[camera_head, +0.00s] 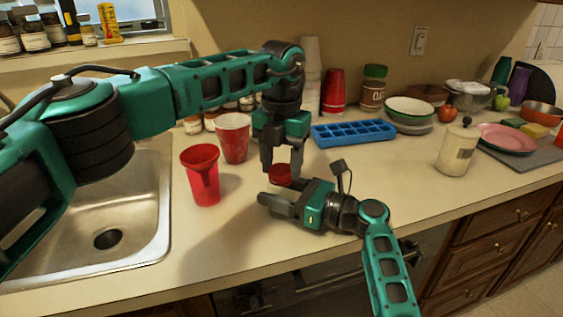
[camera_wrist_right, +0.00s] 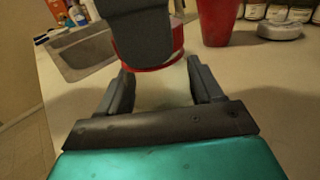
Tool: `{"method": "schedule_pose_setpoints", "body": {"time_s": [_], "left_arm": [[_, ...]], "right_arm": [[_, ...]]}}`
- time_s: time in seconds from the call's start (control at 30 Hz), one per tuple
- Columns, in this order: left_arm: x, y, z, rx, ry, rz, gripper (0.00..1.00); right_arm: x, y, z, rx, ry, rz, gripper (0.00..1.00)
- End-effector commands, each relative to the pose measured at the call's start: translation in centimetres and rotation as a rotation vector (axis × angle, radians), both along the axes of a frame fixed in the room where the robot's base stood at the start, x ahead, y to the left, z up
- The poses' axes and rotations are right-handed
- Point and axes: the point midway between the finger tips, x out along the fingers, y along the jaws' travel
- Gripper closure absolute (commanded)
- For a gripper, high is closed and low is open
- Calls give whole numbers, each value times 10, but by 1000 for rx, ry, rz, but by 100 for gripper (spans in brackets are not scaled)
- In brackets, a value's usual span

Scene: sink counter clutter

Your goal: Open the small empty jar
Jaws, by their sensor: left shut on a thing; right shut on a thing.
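The small jar has a red lid (camera_head: 280,175) and a pale, see-through body (camera_wrist_right: 162,88). It is near the counter's front edge. My left gripper (camera_head: 282,165) points down from above and is shut on the red lid, which also shows in the right wrist view (camera_wrist_right: 150,66). My right gripper (camera_head: 272,202) lies low and level, shut on the jar body, with one finger on each side in the right wrist view (camera_wrist_right: 160,88). The lid is right above the body's top; whether they still touch is unclear. The right gripper hides most of the body in the head view.
A red cup (camera_head: 202,178) and a red-and-white cup (camera_head: 233,138) stand left of the jar, beside the sink (camera_head: 150,235). A blue ice tray (camera_head: 352,133) lies behind. A white canister (camera_head: 457,150) stands at right. Counter between jar and canister is clear.

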Motion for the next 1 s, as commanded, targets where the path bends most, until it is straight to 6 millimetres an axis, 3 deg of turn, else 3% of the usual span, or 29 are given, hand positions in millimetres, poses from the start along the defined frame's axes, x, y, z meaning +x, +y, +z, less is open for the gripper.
{"method": "schedule_pose_setpoints", "body": {"time_s": [0.8,1.0], "left_arm": [[0,-1,1,1,0,1591,84],[0,-1,1,0,0,1863,84]], "right_arm": [[0,-1,-1,-1,2,-2,100],[0,0,-1,-1,2,-2,100]]}}
